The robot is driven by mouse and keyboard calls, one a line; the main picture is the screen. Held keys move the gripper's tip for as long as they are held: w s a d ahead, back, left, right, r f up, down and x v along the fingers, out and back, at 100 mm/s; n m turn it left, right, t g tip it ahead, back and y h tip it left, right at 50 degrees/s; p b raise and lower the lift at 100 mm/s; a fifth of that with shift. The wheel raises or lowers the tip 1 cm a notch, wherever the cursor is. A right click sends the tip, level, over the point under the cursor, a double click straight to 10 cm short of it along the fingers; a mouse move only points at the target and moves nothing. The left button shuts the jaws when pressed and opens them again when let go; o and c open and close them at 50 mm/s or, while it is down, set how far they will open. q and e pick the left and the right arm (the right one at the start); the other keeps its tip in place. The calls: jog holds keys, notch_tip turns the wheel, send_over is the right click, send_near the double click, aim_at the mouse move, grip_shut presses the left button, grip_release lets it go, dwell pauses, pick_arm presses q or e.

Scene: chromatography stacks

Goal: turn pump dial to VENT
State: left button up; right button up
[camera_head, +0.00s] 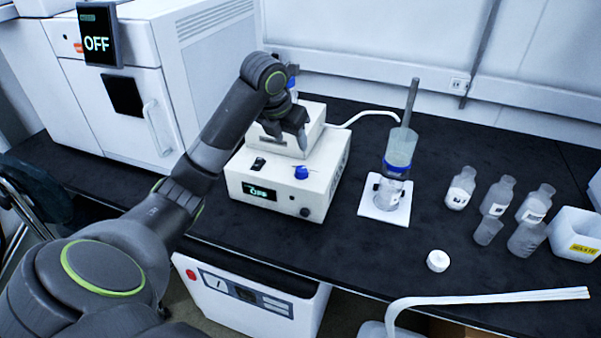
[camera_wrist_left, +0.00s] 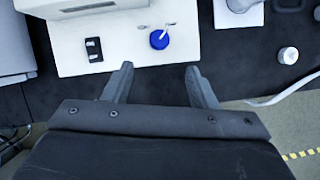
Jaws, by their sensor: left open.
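The pump (camera_head: 284,192) is a cream box on the black bench, with a small front display (camera_head: 259,191) reading OFF. Its blue dial (camera_head: 301,172) sits on the top face and also shows in the left wrist view (camera_wrist_left: 158,40). A white pointer on the dial points up and right in that view; the label text is too small to read. My left gripper (camera_head: 296,138) is above the pump, pointing down, apart from the dial. In the left wrist view its fingers (camera_wrist_left: 158,76) are spread and empty, with the dial beyond the gap between them. My right gripper is not in view.
A black switch (camera_head: 258,163) lies left of the dial. A glass filter assembly (camera_head: 398,155) stands on a white plate to the right. Several bottles (camera_head: 497,197), a white cap (camera_head: 438,261) and a WASTE bin (camera_head: 577,236) are further right. A large white instrument (camera_head: 150,75) stands at left.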

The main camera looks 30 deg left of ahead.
aim_at(301, 168)
pick_arm(q)
jog(key=x, duration=1.3)
jog(key=shift+f+p, duration=0.1)
jog(key=shift+p, duration=0.2)
jog(key=shift+c, duration=0.4)
